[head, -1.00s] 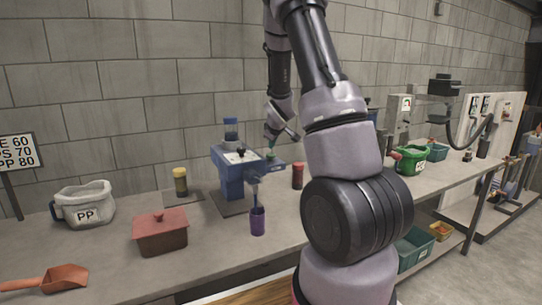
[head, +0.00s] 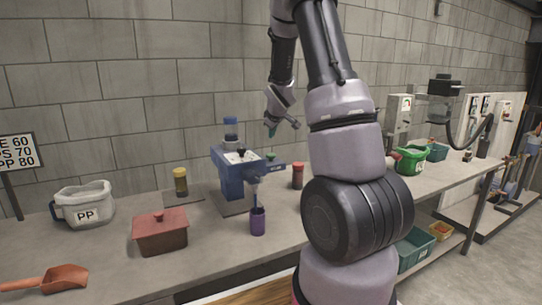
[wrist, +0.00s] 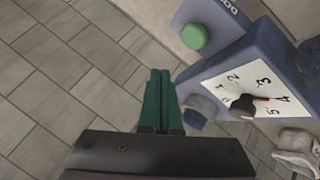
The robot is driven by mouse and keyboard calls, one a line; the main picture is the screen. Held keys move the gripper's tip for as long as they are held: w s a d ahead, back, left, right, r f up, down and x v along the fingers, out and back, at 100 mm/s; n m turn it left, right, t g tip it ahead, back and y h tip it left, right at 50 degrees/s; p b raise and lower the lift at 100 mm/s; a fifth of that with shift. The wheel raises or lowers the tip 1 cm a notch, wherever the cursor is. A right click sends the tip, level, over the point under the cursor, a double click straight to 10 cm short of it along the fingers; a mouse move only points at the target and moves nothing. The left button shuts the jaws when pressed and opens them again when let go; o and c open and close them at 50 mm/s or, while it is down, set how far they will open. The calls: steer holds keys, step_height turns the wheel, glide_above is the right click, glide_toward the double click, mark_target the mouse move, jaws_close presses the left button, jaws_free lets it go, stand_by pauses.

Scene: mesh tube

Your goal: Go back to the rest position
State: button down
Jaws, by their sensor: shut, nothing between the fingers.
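My gripper (head: 271,130) is raised above the right side of the blue machine (head: 232,178) in the head view, apart from it. In the wrist view its two green fingers (wrist: 161,100) are together with nothing between them. The wrist view also shows the machine's dial plate (wrist: 252,85), with numbers and a black knob with a red pointer, and a green button (wrist: 194,37) on its body. A purple cup (head: 258,221) stands under the machine's nozzle. My arm hides part of the bench behind it.
A green bin (head: 411,160) is farther right. The space above the machine is clear.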

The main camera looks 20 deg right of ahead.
steer(key=s+a+r+m+y, duration=0.1)
steer(key=s+a+r+m, duration=0.25)
steer(key=s+r, duration=0.4)
steer(key=s+a+r+m+y, duration=0.1)
steer(key=s+a+r+m, duration=0.25)
steer(key=s+r, duration=0.35)
steer(key=s+a+r+m+g+y, duration=0.1)
steer(key=s+a, duration=0.4)
steer(key=s, duration=0.5)
steer(key=s+a+r+m+y, duration=0.1)
steer(key=s+a+r+m, duration=0.1)
steer(key=s+a, duration=0.4)
steer(key=s, duration=0.5)
steer(key=shift+a+g+y, duration=0.15)
steer(key=shift+g+y, duration=0.15)
steer(key=shift+g, duration=0.1)
